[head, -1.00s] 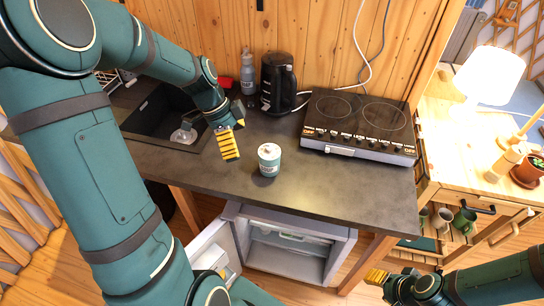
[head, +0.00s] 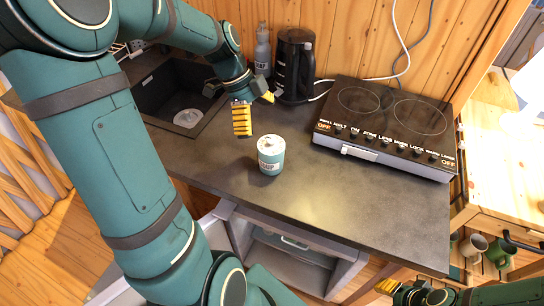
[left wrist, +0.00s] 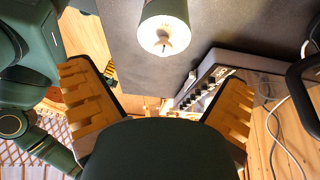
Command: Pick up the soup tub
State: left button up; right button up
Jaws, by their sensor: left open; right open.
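The soup tub (head: 271,155) is a small teal and white cup with a pale top. It stands upright on the dark counter, left of the hob. It also shows in the left wrist view (left wrist: 164,28) at the top centre, beyond the fingers. My left gripper (head: 256,108) is open and empty, just behind and left of the tub in the head view, apart from it. Its two yellow-padded fingers (left wrist: 158,100) are spread wide in the left wrist view. My right gripper (head: 393,291) is open at the bottom right, partly cut off, away from the tub.
The black hob (head: 390,120) is on the right of the counter (head: 350,200). A kettle (head: 294,65) and grey bottle (head: 262,50) stand by the wall. The sink (head: 165,95) is at left. Mugs (head: 500,250) sit on the right-hand unit. The counter around the tub is clear.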

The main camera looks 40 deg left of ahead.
aim_at(274, 145)
pick_arm(q)
jog(key=x, duration=0.5)
jog(key=b+x, duration=0.1)
jog(key=x, duration=0.4)
jog(key=shift+w+a, duration=0.15)
jog(key=shift+w, duration=0.05)
jog(key=shift+c, duration=0.3)
jog(key=c, duration=1.1)
jog(key=shift+c, duration=0.2)
